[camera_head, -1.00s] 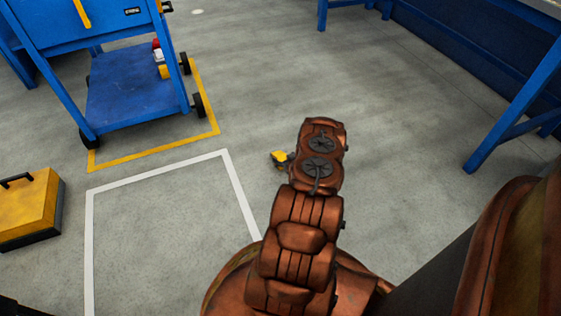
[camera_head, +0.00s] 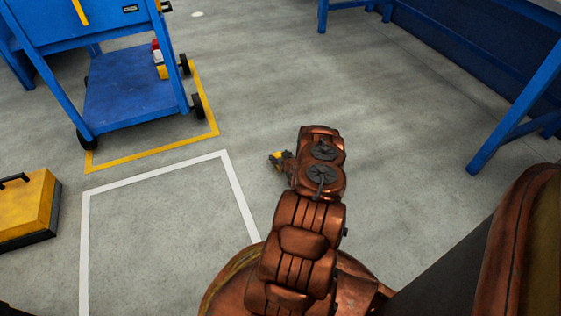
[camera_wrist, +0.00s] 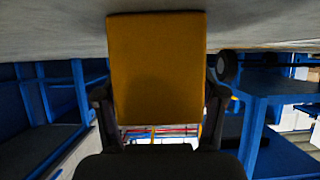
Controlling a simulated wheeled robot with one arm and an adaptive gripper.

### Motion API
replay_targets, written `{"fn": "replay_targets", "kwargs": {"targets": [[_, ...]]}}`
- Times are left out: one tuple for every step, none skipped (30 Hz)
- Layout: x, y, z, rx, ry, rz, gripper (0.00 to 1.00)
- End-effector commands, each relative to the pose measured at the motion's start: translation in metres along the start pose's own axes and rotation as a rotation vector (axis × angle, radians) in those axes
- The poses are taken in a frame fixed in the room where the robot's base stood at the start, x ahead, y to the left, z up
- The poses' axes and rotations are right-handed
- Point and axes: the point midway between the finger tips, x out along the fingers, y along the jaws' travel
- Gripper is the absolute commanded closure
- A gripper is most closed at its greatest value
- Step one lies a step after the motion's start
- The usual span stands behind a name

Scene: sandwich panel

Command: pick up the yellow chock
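The yellow chock (camera_wrist: 158,65) fills the upper middle of the wrist view, which appears upside down. The two dark fingers of my gripper (camera_wrist: 160,110) lie against its left and right sides, with no clear gap. In the head view the chock (camera_head: 275,159) is a small yellow shape left of my arm's end. My gripper (camera_head: 287,161) meets it there and partly hides it. I cannot tell whether the chock touches the floor.
A blue cart (camera_head: 130,100) with dark wheels stands at upper left, holding small red, white and yellow items. A yellow case (camera_head: 25,205) lies at far left. Blue bench legs (camera_head: 515,105) stand at right. The floor (camera_head: 350,80) beyond my arm is clear.

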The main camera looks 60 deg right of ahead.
Motion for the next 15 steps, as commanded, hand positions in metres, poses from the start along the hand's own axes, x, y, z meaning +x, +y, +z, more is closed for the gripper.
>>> {"fn": "replay_targets", "kwargs": {"targets": [[0.0,0.0004,0.0,0.0,0.0,0.001,0.4],[0.0,0.0005,0.0001,0.0,0.0,0.001,0.43],[-0.0001,0.0005,0.0002,0.0,0.0,0.001,0.47],[-0.0001,0.0006,0.0001,0.0,0.0,0.001,0.5],[-0.0001,0.0006,0.0001,0.0,0.0,0.001,0.53],[-0.0001,0.0007,0.0002,0.0,0.0,0.001,0.58],[-0.0001,0.0008,0.0002,0.001,0.0,0.002,0.61],[-0.0001,0.0009,0.0002,0.001,0.0,0.002,0.64],[-0.0001,0.0009,0.0002,0.001,0.0,0.002,0.68],[-0.0001,0.0009,0.0002,0.001,0.0,0.002,0.71],[-0.0001,0.0009,0.0002,0.001,0.0,0.002,0.74],[-0.0001,0.001,0.0003,0.001,0.0,0.002,0.79],[-0.0001,0.001,0.0003,0.001,0.0,0.002,0.82],[-0.0001,0.001,0.0003,0.001,0.0,0.002,0.85],[-0.0001,0.0011,0.0003,0.001,0.0,0.002,0.89]]}}
